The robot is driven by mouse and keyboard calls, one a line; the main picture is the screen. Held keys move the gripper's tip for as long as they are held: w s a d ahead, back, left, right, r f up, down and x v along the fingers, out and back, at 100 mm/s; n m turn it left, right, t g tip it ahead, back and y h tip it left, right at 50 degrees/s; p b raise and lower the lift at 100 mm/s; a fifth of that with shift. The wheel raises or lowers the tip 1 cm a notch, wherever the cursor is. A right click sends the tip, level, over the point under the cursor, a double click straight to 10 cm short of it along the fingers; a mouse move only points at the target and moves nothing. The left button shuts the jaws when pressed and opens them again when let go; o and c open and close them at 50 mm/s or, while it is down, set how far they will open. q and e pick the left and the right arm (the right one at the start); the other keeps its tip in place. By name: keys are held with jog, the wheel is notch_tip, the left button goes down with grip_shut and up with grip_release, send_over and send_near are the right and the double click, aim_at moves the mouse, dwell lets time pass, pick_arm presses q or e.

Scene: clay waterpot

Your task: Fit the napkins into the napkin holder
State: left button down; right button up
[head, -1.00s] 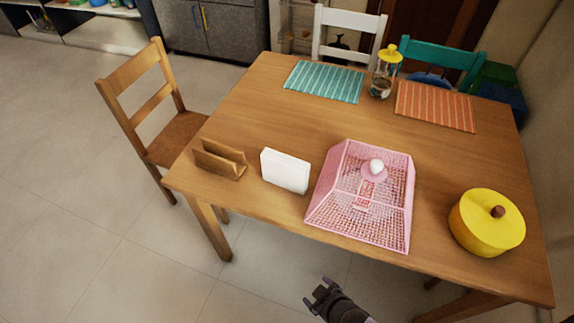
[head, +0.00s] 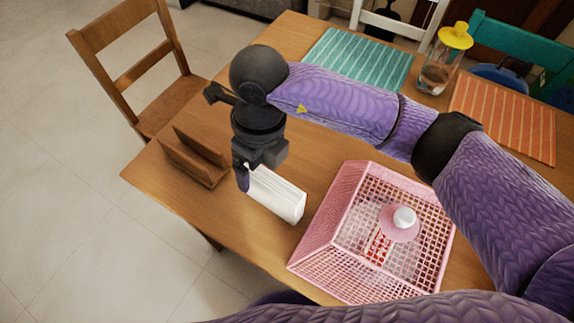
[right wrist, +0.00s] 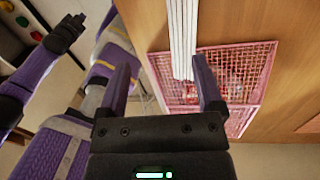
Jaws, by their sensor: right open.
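The white napkins (head: 276,196) stand on edge as an upright stack on the wooden table. The wooden napkin holder (head: 193,160) is left of them, its slot empty. My right gripper (head: 247,175) is at the stack's left end, pointing down; one finger shows on its near side. In the right wrist view my right gripper (right wrist: 162,85) is open, and the napkins (right wrist: 182,40) lie between the finger lines, closer to the right finger. Contact cannot be told. My left gripper (right wrist: 62,36) shows small at the left of the wrist view, away from the table objects.
A pink mesh basket (head: 325,215) with a white-knobbed pink piece stands just right of the napkins. A glass jar with a yellow lid (head: 438,60), a teal mat (head: 357,58) and an orange mat (head: 503,115) are farther back. A wooden chair (head: 137,70) stands at left.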

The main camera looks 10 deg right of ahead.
aim_at(269, 178)
jog(key=shift+w+d+r+t+h, duration=0.1)
jog(key=shift+w+d+t+h, duration=0.35)
jog(key=shift+w+d, duration=0.2)
jog(key=shift+d+f, duration=0.15)
jog(key=shift+f, duration=0.2)
notch_tip(269, 178, down, 9)
jog(key=b, duration=0.3)
jog(key=shift+s, duration=0.15)
jog(key=shift+r, duration=0.1)
jog(key=shift+c, duration=0.8)
pick_arm(q)
jog(key=shift+g, duration=0.3)
jog(key=f, duration=0.1)
jog(key=s+a+f, duration=0.1)
jog(key=f, duration=0.1)
jog(key=shift+s+a+f, duration=0.3)
jog(key=shift+a, duration=0.05)
pick_arm(e)
grip_shut()
